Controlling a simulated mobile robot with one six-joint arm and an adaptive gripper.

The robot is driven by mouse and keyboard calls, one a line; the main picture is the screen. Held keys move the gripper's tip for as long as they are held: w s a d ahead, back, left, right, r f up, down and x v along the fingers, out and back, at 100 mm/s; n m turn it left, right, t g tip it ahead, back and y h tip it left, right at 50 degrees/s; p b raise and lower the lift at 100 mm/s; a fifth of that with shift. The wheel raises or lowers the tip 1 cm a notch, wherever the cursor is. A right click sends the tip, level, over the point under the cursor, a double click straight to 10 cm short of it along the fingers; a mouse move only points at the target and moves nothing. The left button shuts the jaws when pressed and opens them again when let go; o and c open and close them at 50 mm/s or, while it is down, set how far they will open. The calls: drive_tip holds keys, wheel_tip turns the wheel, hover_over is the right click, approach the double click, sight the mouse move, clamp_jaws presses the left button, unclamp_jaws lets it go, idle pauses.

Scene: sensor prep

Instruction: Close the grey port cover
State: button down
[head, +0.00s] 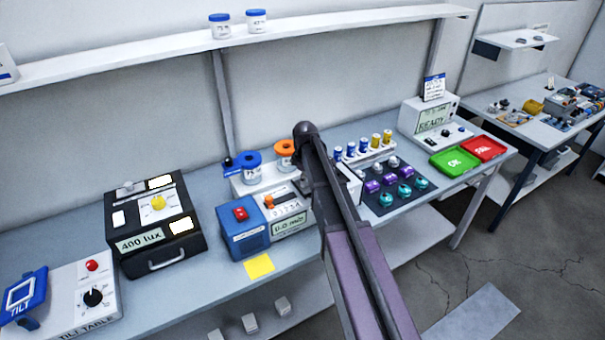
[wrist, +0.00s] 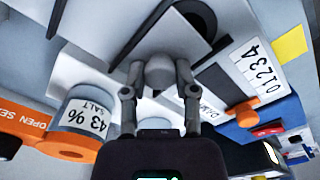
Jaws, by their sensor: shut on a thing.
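My gripper (wrist: 160,90) shows in the wrist view, its two fingers closed on either side of a small grey rounded piece. I take this piece to be part of the grey port cover (wrist: 160,72). A broader grey part (wrist: 168,38) lies right behind it. A dark round opening (wrist: 205,15) with a pale surround shows just beyond, up and to the right. The cover stands off to the side of this opening; its exact angle is hard to tell. In the head view my arm hides the fingers and the cover.
An orange-lidded jar marked 43 % salt (wrist: 85,118) stands close to the gripper in the wrist view. In the head view, a blue box with a red button (head: 242,228) and a rack of several vials (head: 365,150) flank my arm. A yellow note (head: 259,266) lies in front.

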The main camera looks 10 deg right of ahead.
drive_tip(key=shift+s+d, duration=0.25)
drive_tip(key=shift+s, duration=0.25)
drive_tip(key=shift+s+d, duration=0.2)
drive_tip(key=shift+s, duration=0.25)
drive_tip(key=shift+c, duration=1.9)
unclamp_jaws()
